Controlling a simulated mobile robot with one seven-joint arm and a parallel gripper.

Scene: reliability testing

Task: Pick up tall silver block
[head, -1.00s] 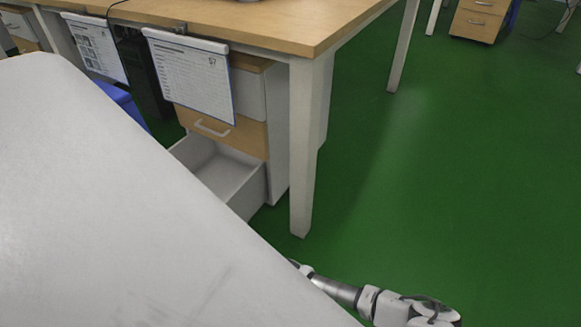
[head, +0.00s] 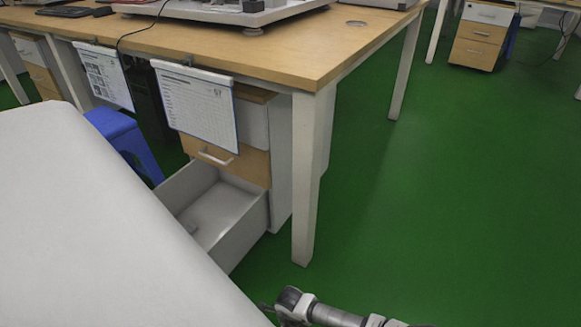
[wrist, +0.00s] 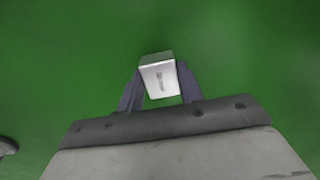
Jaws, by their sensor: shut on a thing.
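In the wrist view, a silver block (wrist: 159,79) with a small dark marking on its face sits between the two fingers of my gripper (wrist: 160,88). My gripper is shut on it, with a finger on each side. Only green floor shows behind the block, so it is held clear of any surface in view. In the head view, part of my arm shows at the bottom edge; the gripper and block are not visible there.
In the head view, a wooden desk (head: 290,50) stands ahead with a white leg (head: 305,180). An open drawer (head: 225,215) juts out below it. A blue stool (head: 125,140) stands under the desk. Green floor (head: 460,200) is clear at the right.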

